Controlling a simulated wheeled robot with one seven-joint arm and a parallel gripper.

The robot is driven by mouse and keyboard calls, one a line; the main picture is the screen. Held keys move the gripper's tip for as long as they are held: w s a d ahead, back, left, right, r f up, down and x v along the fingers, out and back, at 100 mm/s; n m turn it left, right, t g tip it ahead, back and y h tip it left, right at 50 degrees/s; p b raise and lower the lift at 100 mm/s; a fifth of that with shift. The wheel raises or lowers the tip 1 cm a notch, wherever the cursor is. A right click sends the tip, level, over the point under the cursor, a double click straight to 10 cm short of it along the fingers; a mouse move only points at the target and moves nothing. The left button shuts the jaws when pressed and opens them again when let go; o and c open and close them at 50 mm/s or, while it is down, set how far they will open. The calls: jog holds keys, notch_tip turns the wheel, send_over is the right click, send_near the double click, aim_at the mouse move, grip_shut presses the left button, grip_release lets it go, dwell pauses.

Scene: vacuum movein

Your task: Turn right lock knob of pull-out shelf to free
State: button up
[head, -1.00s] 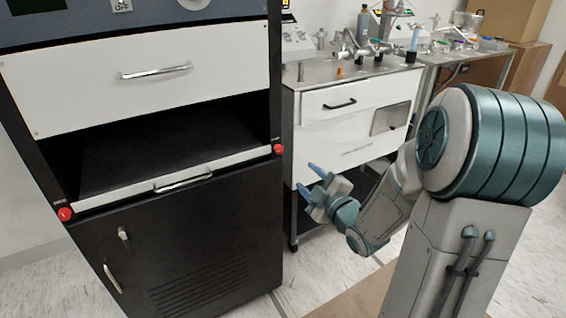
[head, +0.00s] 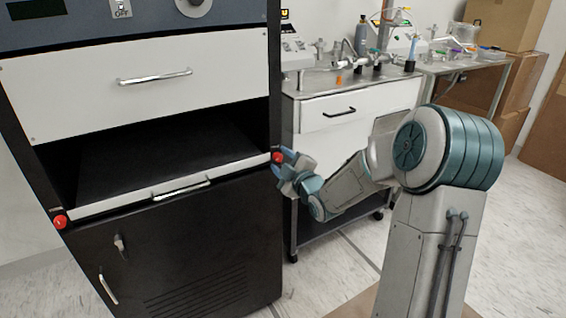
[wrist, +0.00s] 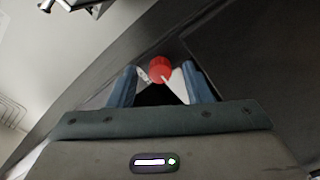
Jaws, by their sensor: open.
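The right lock knob (head: 277,157) is a red round knob at the right end of the pull-out shelf's front edge (head: 230,163). In the wrist view the red knob (wrist: 160,69) shows near the tips of my gripper (wrist: 161,82), between its two blue fingers. A white pointer mark shows on the knob. My gripper (head: 279,163) is open at the right side of the black cabinet, with its fingertips at the knob. I cannot tell whether the fingers touch it. The left lock knob (head: 60,222), also red, is at the shelf's left end.
A white drawer (head: 150,85) is above the shelf, and a black door (head: 170,250) with a silver handle is below. A metal bench (head: 350,85) with lab gear stands right of the cabinet, behind my arm. Floor is clear at the front right.

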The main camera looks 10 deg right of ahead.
jog(key=shift+c, duration=0.4)
grip_shut()
jog(key=shift+d, duration=0.1)
